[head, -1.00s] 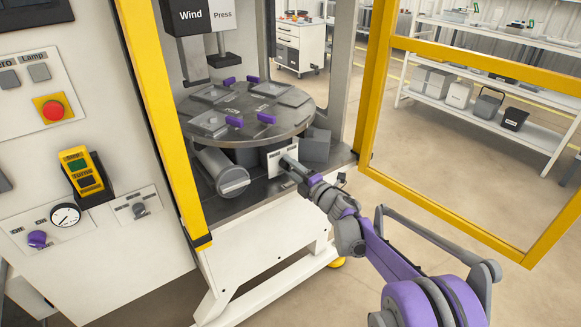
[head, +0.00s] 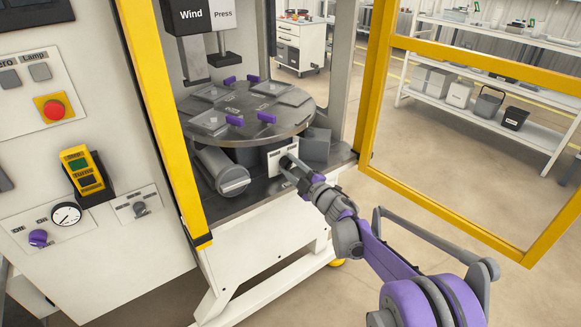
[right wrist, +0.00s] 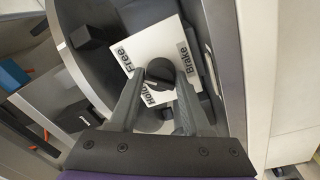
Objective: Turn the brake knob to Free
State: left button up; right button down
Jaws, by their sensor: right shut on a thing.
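The black brake knob (right wrist: 159,70) sits on a white plate (right wrist: 143,42) in the right wrist view. The plate is labelled Free at the upper left, Hold below the knob and Brake on the right. My right gripper (right wrist: 161,78) is shut on the knob, one finger on each side. I cannot clearly tell which label the knob points to. In the head view the white plate (head: 272,157) is on the machine below the round table, with my right gripper (head: 287,164) in front of it. My left gripper is not in view.
The round table (head: 245,112) with purple clamps is above my right gripper. A grey cylinder (head: 222,172) lies left of the plate and a grey block (head: 315,146) stands right. A yellow door frame (head: 470,232) stands open at the right.

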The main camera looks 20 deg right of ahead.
jog(key=shift+f, duration=0.15)
jog(key=shift+c, duration=1.9)
grip_release()
jog(key=p+v, duration=0.1)
jog(key=v, duration=0.9)
jog(key=shift+s, duration=0.4)
jog(key=shift+d, duration=0.15)
